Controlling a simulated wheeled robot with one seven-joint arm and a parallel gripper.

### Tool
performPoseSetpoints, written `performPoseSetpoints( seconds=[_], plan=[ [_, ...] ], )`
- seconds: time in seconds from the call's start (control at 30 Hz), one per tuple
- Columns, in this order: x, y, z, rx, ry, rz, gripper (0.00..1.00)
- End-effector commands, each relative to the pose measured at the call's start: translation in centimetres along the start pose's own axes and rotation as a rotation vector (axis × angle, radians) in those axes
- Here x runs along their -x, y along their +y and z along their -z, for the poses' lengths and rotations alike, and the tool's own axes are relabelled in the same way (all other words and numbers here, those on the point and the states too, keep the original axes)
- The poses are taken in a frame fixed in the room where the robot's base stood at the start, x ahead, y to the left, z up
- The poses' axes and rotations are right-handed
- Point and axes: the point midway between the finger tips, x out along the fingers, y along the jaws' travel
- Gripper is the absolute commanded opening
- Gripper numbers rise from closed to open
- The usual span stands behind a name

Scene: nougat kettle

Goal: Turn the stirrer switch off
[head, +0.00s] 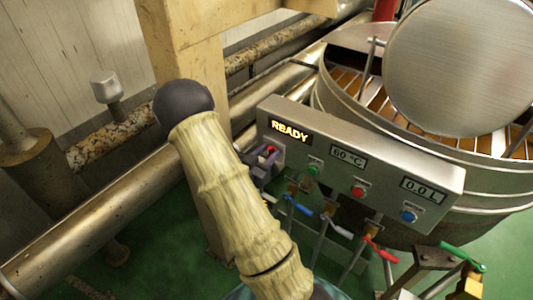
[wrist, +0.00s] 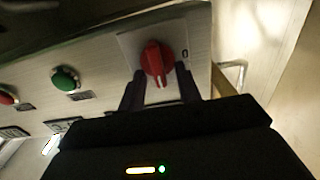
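The stirrer switch, a red rotary knob (wrist: 156,60) with a raised ridge, sits on a pale plate on the control panel (head: 425,178). In the head view the red knob (head: 270,150) shows below the READY display, partly hidden by my gripper (head: 264,165). In the wrist view my gripper (wrist: 161,84) has its two dark fingers apart, one on each side of the knob's near part. A gap shows between the fingers and the ridge. The ridge lies roughly upright in the wrist picture. A "0" mark is right of the knob there.
A green button (head: 314,169), a red button (head: 357,191) and a blue button (head: 408,216) sit along the panel. Valves with coloured handles are below. The large metal kettle (head: 345,100) stands behind. A beige post (head: 190,60) and pipes are left.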

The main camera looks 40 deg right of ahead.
Motion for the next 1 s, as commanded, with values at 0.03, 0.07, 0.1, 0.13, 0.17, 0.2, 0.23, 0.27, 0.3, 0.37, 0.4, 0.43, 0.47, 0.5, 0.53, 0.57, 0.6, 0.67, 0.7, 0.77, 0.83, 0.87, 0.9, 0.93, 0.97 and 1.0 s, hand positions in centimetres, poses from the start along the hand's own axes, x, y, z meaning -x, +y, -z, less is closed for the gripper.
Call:
performPoseSetpoints(
  seconds=[0.03,0.07,0.1,0.13,0.17,0.2,0.23,0.27,0.3,0.37,0.4,0.43,0.47,0.5,0.53,0.57,0.6,0.67,0.7,0.77,0.83,0.87,0.9,0.93,0.97,1.0],
  plan=[
    [-0.02,-0.01,-0.01,0.0,0.0,0.0,0.34],
    [-0.02,-0.01,-0.02,0.0,0.0,0.0,0.34],
    [-0.01,-0.02,-0.02,0.0,0.0,0.0,0.34],
    [0.0,-0.01,-0.02,0.0,0.0,0.0,0.34],
    [0.0,-0.01,-0.01,0.0,0.0,0.0,0.34],
    [0.01,-0.01,-0.01,0.0,0.0,0.0,0.32],
    [0.01,-0.01,-0.01,0.0,0.0,0.0,0.26],
    [0.01,-0.01,-0.01,0.0,0.0,0.0,0.2],
    [0.02,-0.01,-0.01,0.0,0.0,0.0,0.12],
    [0.02,-0.01,-0.01,0.0,0.0,0.0,0.0],
    [0.03,-0.01,-0.01,0.0,0.0,0.0,0.0],
    [0.03,-0.01,-0.01,0.0,0.0,0.0,0.0],
    [0.03,-0.01,-0.01,0.0,0.0,0.0,0.0],
    [0.03,-0.01,0.0,0.0,0.0,0.0,0.0],
    [0.03,-0.02,0.0,0.0,0.0,0.0,0.0],
    [0.04,-0.02,0.0,0.001,0.0,0.0,0.0],
    [0.04,-0.02,0.01,0.003,0.0,0.0,0.0],
    [0.04,-0.04,0.03,0.009,0.0,0.001,0.0],
    [0.04,-0.05,0.04,0.014,0.0,0.001,0.0],
    [0.05,-0.07,0.06,0.026,-0.001,0.001,0.0],
    [0.05,-0.11,0.1,0.047,-0.001,0.001,0.0],
    [0.06,-0.13,0.11,0.057,-0.001,0.001,0.0],
    [0.07,-0.17,0.12,0.073,-0.001,0.002,0.0],
    [0.08,-0.19,0.12,0.088,-0.001,0.002,0.0],
    [0.09,-0.22,0.12,0.103,-0.001,0.002,0.0],
    [0.09,-0.24,0.13,0.126,-0.001,0.002,0.0]
  ],
)
